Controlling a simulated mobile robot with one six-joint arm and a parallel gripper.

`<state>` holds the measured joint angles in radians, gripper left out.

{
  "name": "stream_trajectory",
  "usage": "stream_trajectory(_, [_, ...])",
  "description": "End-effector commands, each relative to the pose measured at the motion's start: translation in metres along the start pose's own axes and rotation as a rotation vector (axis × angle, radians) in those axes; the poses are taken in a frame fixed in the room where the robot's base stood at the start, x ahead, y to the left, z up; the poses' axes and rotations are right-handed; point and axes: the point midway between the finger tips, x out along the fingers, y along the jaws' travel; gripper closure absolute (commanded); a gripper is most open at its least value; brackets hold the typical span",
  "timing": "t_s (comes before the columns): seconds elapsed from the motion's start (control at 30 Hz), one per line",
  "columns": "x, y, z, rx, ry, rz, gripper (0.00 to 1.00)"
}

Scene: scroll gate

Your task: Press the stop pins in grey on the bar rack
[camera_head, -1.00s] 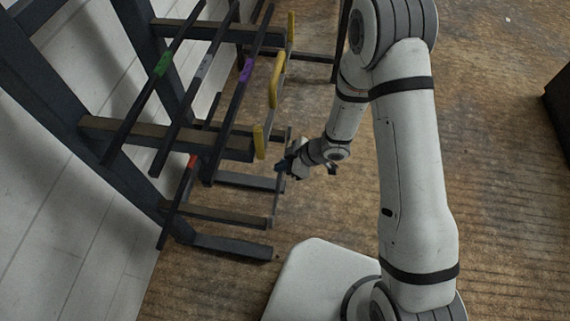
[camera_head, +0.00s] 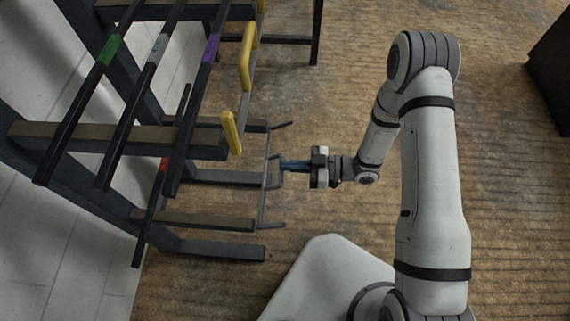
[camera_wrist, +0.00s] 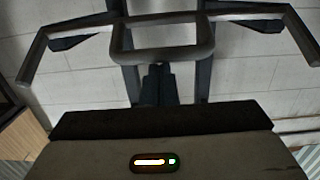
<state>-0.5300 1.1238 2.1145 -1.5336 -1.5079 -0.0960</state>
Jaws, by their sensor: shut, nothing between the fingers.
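The bar rack (camera_head: 66,174) stands at left, with dark bars lying across its arms. On its lower level is a thin grey stop piece (camera_head: 263,205) with a square loop in the middle and bent ends. It spans the top of the wrist view (camera_wrist: 163,54). An upper stop piece has yellow parts, a loop (camera_head: 247,55) and an end (camera_head: 231,132). My gripper (camera_head: 283,164) is shut and empty, its blue fingers pointing left at the grey loop. In the wrist view its fingertips (camera_wrist: 160,72) show just below the loop; I cannot tell whether they touch.
The upper bars carry green (camera_head: 109,49), grey (camera_head: 158,47) and purple (camera_head: 211,48) bands; a lower bar has a red band (camera_head: 164,164). A pale wall is behind the rack. Open wooden floor (camera_head: 335,90) lies right, with a dark box (camera_head: 552,75) at far right.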

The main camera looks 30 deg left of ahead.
Motion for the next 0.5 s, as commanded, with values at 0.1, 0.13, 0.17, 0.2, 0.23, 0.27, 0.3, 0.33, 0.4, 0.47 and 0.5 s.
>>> stream_trajectory(0.1, [-0.004, -0.001, 0.010, -0.001, -0.003, -0.003, 1.00])
stream_trajectory(0.13, [-0.004, -0.001, 0.012, -0.001, -0.003, -0.004, 1.00])
stream_trajectory(0.17, [-0.005, -0.001, 0.014, -0.001, -0.003, -0.005, 1.00])
stream_trajectory(0.2, [-0.005, -0.001, 0.017, -0.001, -0.004, -0.006, 1.00])
stream_trajectory(0.23, [-0.006, -0.001, 0.019, -0.001, -0.004, -0.007, 1.00])
stream_trajectory(0.27, [-0.006, -0.002, 0.021, -0.001, -0.004, -0.008, 1.00])
stream_trajectory(0.3, [-0.006, -0.002, 0.024, -0.001, -0.004, -0.010, 1.00])
stream_trajectory(0.33, [-0.007, -0.002, 0.026, -0.001, -0.004, -0.011, 1.00])
stream_trajectory(0.4, [-0.007, -0.003, 0.032, 0.000, -0.005, -0.013, 1.00])
stream_trajectory(0.47, [-0.008, -0.003, 0.036, -0.001, -0.005, -0.014, 1.00])
stream_trajectory(0.5, [-0.008, -0.002, 0.038, -0.001, -0.005, -0.014, 1.00])
